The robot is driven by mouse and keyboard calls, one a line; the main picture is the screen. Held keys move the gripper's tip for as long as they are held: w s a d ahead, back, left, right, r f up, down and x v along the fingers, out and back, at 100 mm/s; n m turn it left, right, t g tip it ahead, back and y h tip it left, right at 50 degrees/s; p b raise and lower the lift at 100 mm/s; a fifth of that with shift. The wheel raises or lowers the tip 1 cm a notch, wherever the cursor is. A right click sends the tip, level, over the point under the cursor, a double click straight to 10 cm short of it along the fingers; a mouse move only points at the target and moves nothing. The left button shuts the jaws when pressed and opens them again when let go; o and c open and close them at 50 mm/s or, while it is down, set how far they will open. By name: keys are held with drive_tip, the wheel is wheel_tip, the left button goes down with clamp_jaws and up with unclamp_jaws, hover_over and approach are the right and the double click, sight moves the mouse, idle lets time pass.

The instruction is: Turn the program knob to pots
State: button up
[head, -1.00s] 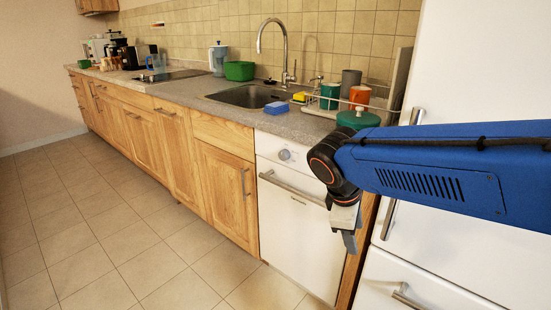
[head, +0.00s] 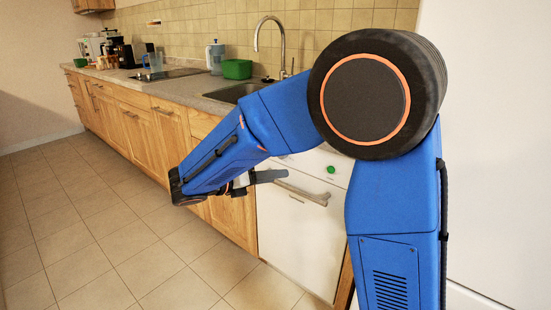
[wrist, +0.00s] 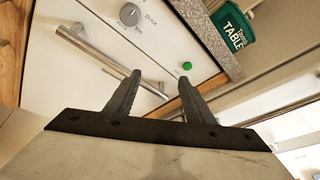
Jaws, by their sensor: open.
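The program knob (wrist: 129,15) is a round grey dial at the top of the wrist view, on the white front panel of the dishwasher (head: 290,230). In the head view my arm hides the knob. My gripper (wrist: 160,77) is open and empty, its two fingers apart and pointing toward the panel. In the head view the gripper (head: 267,176) is in front of the dishwasher, near its handle. The knob lies beyond and left of the fingertips in the wrist view.
A bar handle (wrist: 100,55) crosses the dishwasher front below the knob. A green round button or light (wrist: 187,66) is on the panel, also in the head view (head: 331,169). A green tablets tub (wrist: 233,25) stands on the counter above. Floor (head: 90,240) at left is clear.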

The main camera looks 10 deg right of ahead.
drive_tip(key=w+a+n+t+h, duration=0.1)
drive_tip(key=w+a+n+t, duration=0.4)
drive_tip(key=a, duration=0.5)
drive_tip(key=shift+g, duration=0.7)
drive_tip(key=x, duration=1.6)
drive_tip(key=shift+d, duration=0.4)
drive_tip(key=shift+s, duration=0.1)
drive_tip(key=c, duration=1)
